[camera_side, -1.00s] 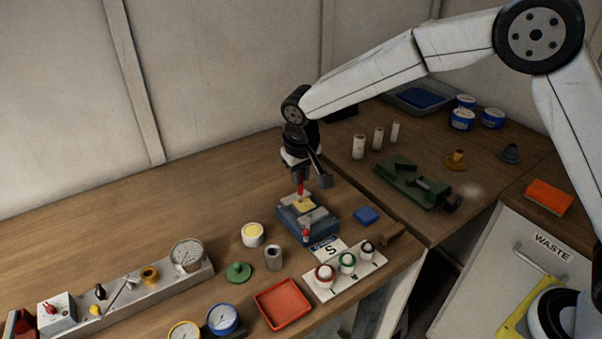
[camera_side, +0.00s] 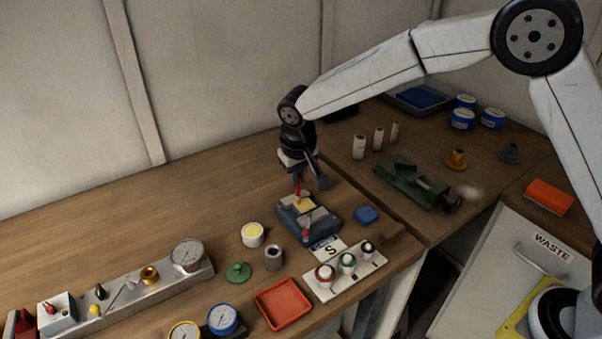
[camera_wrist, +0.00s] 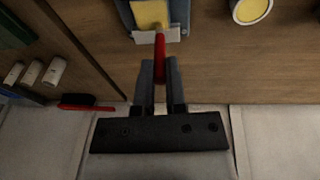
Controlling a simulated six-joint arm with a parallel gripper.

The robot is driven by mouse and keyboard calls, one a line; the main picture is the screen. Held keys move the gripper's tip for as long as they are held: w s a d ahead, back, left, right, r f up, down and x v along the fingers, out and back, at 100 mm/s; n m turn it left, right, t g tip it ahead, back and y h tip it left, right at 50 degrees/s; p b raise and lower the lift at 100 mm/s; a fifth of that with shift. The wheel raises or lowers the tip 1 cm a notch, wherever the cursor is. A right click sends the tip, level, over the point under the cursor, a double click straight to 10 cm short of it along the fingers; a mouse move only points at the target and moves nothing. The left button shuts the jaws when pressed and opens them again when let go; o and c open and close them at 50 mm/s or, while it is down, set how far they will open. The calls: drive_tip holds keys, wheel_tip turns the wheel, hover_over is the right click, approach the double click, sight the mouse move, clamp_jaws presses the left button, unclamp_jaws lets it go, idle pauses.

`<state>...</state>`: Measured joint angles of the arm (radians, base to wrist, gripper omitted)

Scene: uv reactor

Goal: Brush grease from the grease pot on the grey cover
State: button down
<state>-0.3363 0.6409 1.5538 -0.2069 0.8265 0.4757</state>
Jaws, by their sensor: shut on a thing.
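The grease pot (camera_side: 252,236) is a white cup with yellow contents, left of the blue-grey fixture (camera_side: 288,222); it also shows at the top right of the wrist view (camera_wrist: 250,12). The fixture has grey plates, a yellow area (camera_side: 303,205) on top and a red handle (camera_side: 305,234) at its near end. I cannot tell which part is the grey cover. My gripper (camera_side: 299,184) is over the fixture's far end, pointing down. In the wrist view its fingers (camera_wrist: 160,68) are shut on a red handle (camera_wrist: 160,48), whose lower end meets a pale plate.
A red-handled black brush (camera_wrist: 88,102) lies farther back. A blue block (camera_side: 366,215) is right of the fixture; a green vise (camera_side: 410,186) stands beyond. A grey cylinder (camera_side: 273,258), red tray (camera_side: 262,302) and white rack (camera_side: 330,288) stand nearer. The back left bench is clear.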

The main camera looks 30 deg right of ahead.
drive_tip(key=shift+s, duration=1.1)
idle(1.1)
drive_tip(key=shift+r, duration=0.1)
wheel_tip(320, 180, up, 7)
idle(1.1)
idle(0.4)
